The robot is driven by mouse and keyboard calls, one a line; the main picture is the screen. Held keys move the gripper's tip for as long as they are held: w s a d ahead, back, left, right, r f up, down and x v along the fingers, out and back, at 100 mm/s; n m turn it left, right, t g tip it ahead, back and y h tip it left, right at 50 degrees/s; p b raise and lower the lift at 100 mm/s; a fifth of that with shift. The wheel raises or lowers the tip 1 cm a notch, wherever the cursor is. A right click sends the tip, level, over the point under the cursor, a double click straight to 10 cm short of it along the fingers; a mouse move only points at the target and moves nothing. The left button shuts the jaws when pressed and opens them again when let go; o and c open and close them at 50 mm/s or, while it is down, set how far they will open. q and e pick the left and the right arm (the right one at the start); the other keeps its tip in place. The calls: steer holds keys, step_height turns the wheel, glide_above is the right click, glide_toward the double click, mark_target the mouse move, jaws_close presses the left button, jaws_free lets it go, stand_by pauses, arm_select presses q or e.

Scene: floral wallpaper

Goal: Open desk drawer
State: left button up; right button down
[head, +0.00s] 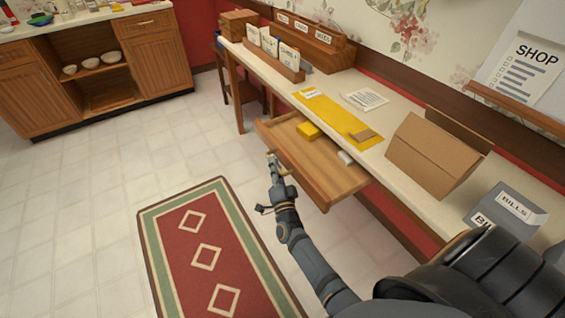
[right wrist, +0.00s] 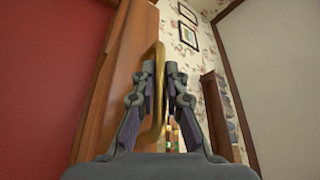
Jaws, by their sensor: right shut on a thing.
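The desk drawer (head: 322,165) is wooden and stands pulled out from under the white-topped desk (head: 388,152). A yellow block (head: 307,131) and a small white item (head: 345,158) lie inside it. My right gripper (head: 272,163) is at the drawer's front face, shut on the brass handle (right wrist: 160,75). In the right wrist view the handle passes between the fingers (right wrist: 162,72), with the wooden drawer front (right wrist: 115,75) beside them. My left gripper does not show.
On the desk are a yellow folder (head: 335,115), an open cardboard box (head: 437,150), a bills box (head: 507,210) and a wooden organizer (head: 312,45). A red rug (head: 207,245) lies on the floor, left of the drawer. Open tiled floor stretches toward the cabinets (head: 155,60).

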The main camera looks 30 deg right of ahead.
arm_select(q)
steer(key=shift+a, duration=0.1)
arm_select(e)
steer(key=shift+a, duration=0.2)
steer(key=c, duration=1.4)
jaws_free()
steer(key=shift+s+f, duration=0.1)
steer(key=v, duration=1.1)
steer(key=shift+s+a, duration=0.1)
steer(key=shift+s, duration=0.3)
